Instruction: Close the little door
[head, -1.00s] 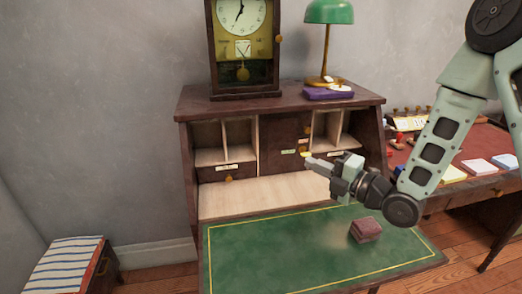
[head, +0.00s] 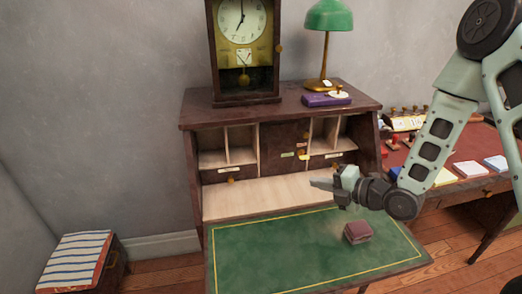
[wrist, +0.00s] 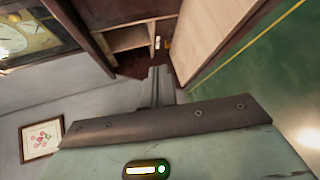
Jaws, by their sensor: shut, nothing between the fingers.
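The little door (head: 283,137) is a dark brown panel in the middle of the desk's upper part, between the pale pigeonholes. It looks about flush with its surround, but from this angle I cannot tell whether it is fully shut. Small brass knobs and pale labels show near its right edge. My gripper (head: 316,184) is shut and empty, pointing left over the pale writing shelf, below and in front of the door and apart from it. In the wrist view the closed fingers (wrist: 158,88) point toward the pigeonholes, and the door is mostly hidden.
The green fold-down leaf (head: 270,250) carries a dark red block (head: 357,232) below my gripper. A clock (head: 243,50), green lamp (head: 328,20) and purple book (head: 322,100) stand on top. A red-topped table (head: 440,163) is at right.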

